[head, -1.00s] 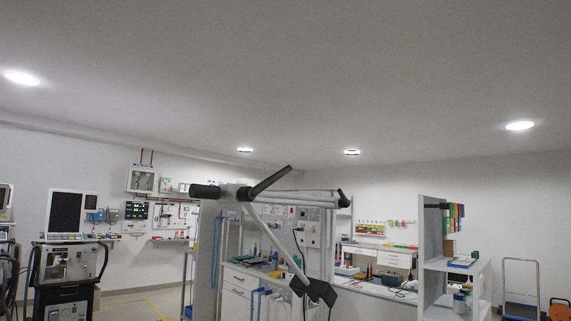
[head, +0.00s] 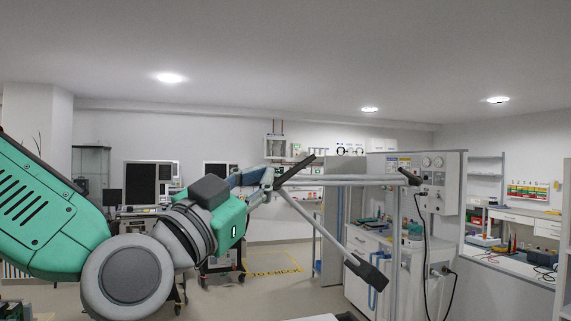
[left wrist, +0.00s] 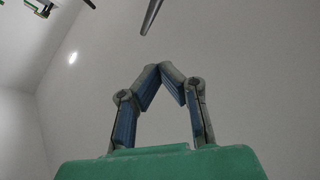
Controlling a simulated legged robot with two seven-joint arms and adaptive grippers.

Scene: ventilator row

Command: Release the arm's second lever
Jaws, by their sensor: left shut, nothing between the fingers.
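A jointed support arm with pale grey tubes (head: 340,180) hangs in front of me in the head view. A black lever (head: 299,169) sticks up to the right from its left joint. Black parts also sit at its right end (head: 410,177) and its lower end (head: 367,272). My left gripper (head: 268,182) is shut and empty, and its tips overlap the left joint in the head view, hiding part of it. In the left wrist view the fingertips (left wrist: 160,68) meet, and a dark grey bar (left wrist: 151,15) lies beyond them, apart. Contact with the lever cannot be told. My right gripper is not in view.
A white cabinet (head: 370,285) with a wall unit (head: 440,182) stands behind the support arm. A ventilator with a dark screen (head: 141,186) stands at the left behind my arm. A workbench (head: 510,260) is at the right. Open floor shows at the centre left.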

